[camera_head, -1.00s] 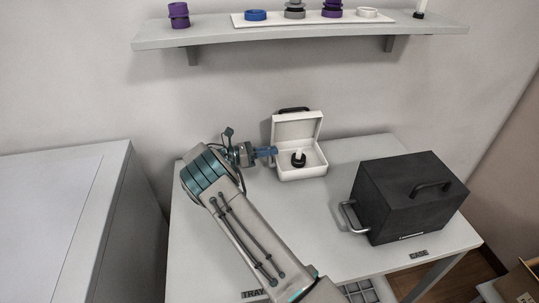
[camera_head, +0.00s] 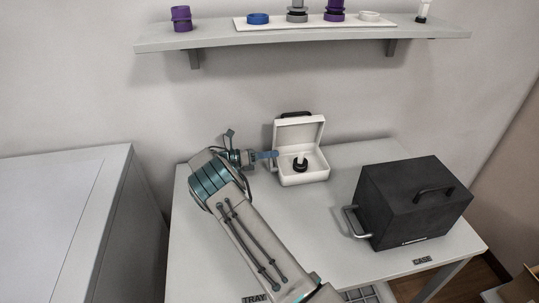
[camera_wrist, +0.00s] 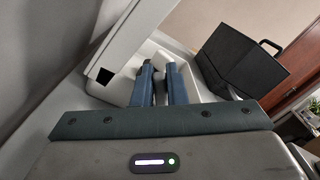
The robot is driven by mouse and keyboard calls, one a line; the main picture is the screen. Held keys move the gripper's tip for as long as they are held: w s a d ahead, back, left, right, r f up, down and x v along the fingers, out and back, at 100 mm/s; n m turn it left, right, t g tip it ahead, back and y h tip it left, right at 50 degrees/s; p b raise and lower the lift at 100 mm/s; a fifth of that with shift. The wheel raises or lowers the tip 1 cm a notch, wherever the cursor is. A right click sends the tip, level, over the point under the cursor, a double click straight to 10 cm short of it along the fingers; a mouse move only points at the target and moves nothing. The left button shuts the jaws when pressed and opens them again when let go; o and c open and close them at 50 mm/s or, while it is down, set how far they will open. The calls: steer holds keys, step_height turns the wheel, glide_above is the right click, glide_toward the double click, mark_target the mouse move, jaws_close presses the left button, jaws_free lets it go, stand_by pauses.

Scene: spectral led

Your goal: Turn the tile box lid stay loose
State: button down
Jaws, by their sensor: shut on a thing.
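The white tile box (camera_head: 304,178) stands on the table with its lid (camera_head: 299,133) raised at the back. A black round piece with a white top (camera_head: 300,163) sits inside it. My gripper (camera_head: 273,154) reaches in from the left, its blue fingers at the box's left side near the lid's lower edge. In the wrist view the two fingers (camera_wrist: 160,82) are close together beside the raised lid, with a narrow gap between them. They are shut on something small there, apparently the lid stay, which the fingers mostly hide.
A shelf (camera_head: 300,38) above carries purple, blue, grey and white parts. A grey cabinet (camera_head: 70,220) is at the left. The table is clear between box and case.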

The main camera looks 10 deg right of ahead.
steer(key=c, duration=1.7)
jaws_free()
steer(key=shift+c, duration=0.2)
steer(key=a+b, duration=0.2)
steer(key=a, duration=0.9)
steer(key=shift+a+f+b, duration=0.15)
steer(key=shift+f+b, duration=0.05)
steer(key=shift+b, duration=0.2)
steer(key=shift+a+r+b, duration=0.2)
steer(key=shift+a+b, duration=0.1)
steer(key=shift+a, duration=1.05)
